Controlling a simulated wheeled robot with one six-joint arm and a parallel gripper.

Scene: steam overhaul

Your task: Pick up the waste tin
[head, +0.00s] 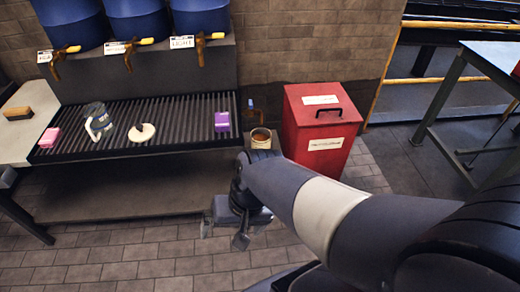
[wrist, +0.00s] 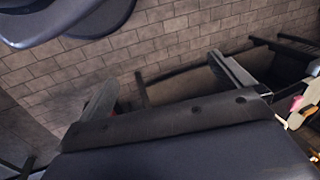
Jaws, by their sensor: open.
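A small round tin (head: 261,138) with an open brownish top stands at the right end of the grated bench, just left of the red bin; I take it for the waste tin. Its lower part is hidden behind my arm. My gripper (head: 223,234) hangs low over the brick floor in front of the bench, below and left of the tin and apart from it. In the wrist view my gripper's fingers (wrist: 165,88) are spread with nothing between them. The tin cannot be made out there.
A red lidded bin (head: 322,128) stands right of the tin. Blue drums with taps hang above. Floor in front is clear.

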